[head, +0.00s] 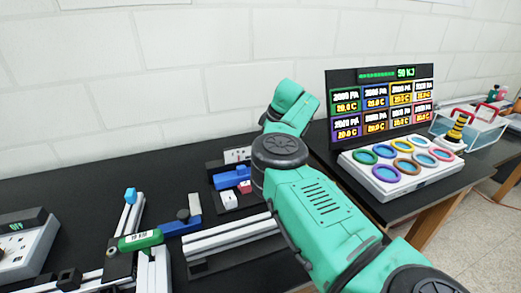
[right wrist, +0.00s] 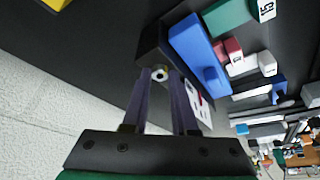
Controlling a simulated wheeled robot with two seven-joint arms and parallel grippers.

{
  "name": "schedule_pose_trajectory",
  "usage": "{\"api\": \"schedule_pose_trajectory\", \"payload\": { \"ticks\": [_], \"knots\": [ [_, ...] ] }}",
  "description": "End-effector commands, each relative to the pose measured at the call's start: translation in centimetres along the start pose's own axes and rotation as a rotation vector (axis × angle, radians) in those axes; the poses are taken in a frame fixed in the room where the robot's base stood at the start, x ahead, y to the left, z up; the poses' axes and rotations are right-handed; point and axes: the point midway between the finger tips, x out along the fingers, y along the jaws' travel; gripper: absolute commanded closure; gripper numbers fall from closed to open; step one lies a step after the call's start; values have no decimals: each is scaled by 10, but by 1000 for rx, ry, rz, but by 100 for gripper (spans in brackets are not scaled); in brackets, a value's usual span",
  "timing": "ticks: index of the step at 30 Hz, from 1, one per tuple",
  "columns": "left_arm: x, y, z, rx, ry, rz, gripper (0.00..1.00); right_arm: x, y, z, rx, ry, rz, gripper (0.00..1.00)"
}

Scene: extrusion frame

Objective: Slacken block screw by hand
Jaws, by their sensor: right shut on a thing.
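A black block (right wrist: 154,42) is ahead of my right gripper (right wrist: 161,78) in the right wrist view. A small pale round screw head (right wrist: 160,74) with a dark centre shows on the block's near face, between the two fingertips. The fingers are shut on this screw, with the tips close against the block. In the head view my green right arm comes in from the lower right, and its gripper is hidden behind the arm's own links. My left gripper is not in view.
Beside the block lie a long blue piece (right wrist: 200,50), a red piece (right wrist: 228,50) and white pieces (right wrist: 242,65). Aluminium extrusions (head: 230,235) and a green labelled part (head: 140,240) lie at the front left. A panel of coloured rings (head: 405,170) stands at right.

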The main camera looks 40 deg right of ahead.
Motion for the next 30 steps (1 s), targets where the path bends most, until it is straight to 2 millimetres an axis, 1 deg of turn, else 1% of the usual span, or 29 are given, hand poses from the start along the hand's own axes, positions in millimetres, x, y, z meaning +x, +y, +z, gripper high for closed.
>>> {"api": "schedule_pose_trajectory", "payload": {
  "ticks": [1,6,12,19,30],
  "knots": [
    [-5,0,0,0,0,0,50,-3,1,0,-36,0,-16,100],
    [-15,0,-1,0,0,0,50,-3,2,-1,-147,-1,-62,100],
    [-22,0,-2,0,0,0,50,-2,3,0,-223,-1,-94,100],
    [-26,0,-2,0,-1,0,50,-1,3,0,-264,-1,-111,100],
    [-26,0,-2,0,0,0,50,0,3,0,-272,-2,-114,100]
  ]
}}
